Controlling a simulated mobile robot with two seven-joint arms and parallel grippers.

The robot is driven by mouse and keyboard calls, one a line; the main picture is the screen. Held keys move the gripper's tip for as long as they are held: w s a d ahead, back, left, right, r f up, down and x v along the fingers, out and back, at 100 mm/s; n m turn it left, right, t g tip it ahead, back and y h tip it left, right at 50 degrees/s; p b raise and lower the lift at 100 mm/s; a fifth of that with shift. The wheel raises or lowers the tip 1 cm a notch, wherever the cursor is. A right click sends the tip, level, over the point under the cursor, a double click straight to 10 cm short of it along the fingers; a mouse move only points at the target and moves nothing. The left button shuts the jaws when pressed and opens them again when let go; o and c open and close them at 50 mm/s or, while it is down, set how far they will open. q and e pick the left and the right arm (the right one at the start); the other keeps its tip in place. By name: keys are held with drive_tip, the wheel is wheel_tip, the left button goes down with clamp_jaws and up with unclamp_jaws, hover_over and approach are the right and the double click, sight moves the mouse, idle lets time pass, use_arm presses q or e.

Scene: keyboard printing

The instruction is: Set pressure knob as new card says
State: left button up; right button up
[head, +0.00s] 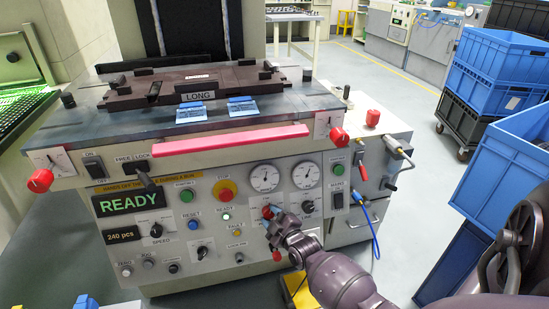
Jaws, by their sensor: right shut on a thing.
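The machine's control panel (150,255) faces me. My right gripper (273,217) reaches in from the lower right and is shut at a small red-topped knob (267,210) below the left gauge (264,177). The gripper covers most of that knob, so its label and pointer setting cannot be read. A second gauge (306,174) sits to its right, with a black knob (308,206) below it. My left gripper is out of view.
A green display (128,201) reads READY, and a smaller one (121,235) reads 240 pcs. A pink bar (205,144) runs along the machine's front edge. Blue crates (505,160) stand at the right. A blue hose (375,232) hangs beside the machine.

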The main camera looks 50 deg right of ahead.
drive_tip(key=shift+w+d+r+n+g+y+p, duration=0.1)
drive_tip(key=shift+r+n+g+y+p, duration=0.25)
drive_tip(key=shift+n+p, duration=0.6)
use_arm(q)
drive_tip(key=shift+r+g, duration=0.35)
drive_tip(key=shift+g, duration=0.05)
use_arm(e)
drive_tip(key=shift+f+n, duration=0.15)
drive_tip(key=shift+n, duration=1.1)
drive_tip(key=shift+f+y, duration=0.1)
drive_tip(key=shift+y, duration=0.15)
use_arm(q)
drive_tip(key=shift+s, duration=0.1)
use_arm(e)
drive_tip(key=o, duration=0.9)
